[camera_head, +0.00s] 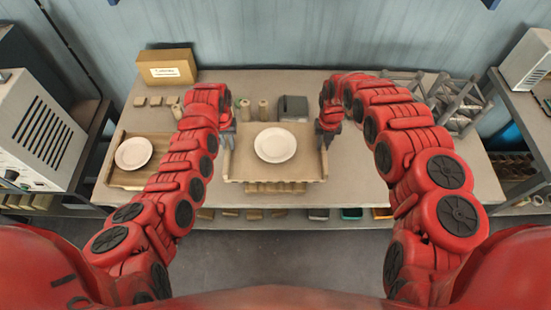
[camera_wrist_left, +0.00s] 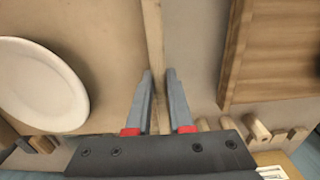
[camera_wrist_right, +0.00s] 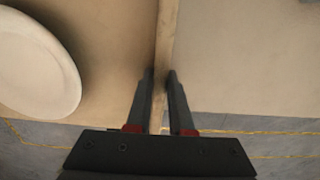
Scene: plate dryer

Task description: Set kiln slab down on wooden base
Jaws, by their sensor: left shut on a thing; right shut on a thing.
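The tan kiln slab (camera_head: 240,170) is level in the middle of the head view, with a white plate (camera_head: 275,145) on it. My left gripper (camera_head: 227,127) is shut on the slab's left rim; the left wrist view shows the rim (camera_wrist_left: 153,40) between the fingers. My right gripper (camera_head: 327,128) is shut on the right rim, which also shows in the right wrist view (camera_wrist_right: 168,40). A ribbed wooden piece (camera_head: 275,188), apparently the wooden base, shows below the slab's front edge. The slab hides most of it; I cannot tell whether they touch.
A wooden tray (camera_head: 118,180) with another white plate (camera_head: 133,153) is at the table's left. A cardboard box (camera_head: 167,67), small blocks and bottles stand at the back left. A grey rack (camera_head: 458,103) stands at the back right. The table's right front (camera_head: 455,180) is clear.

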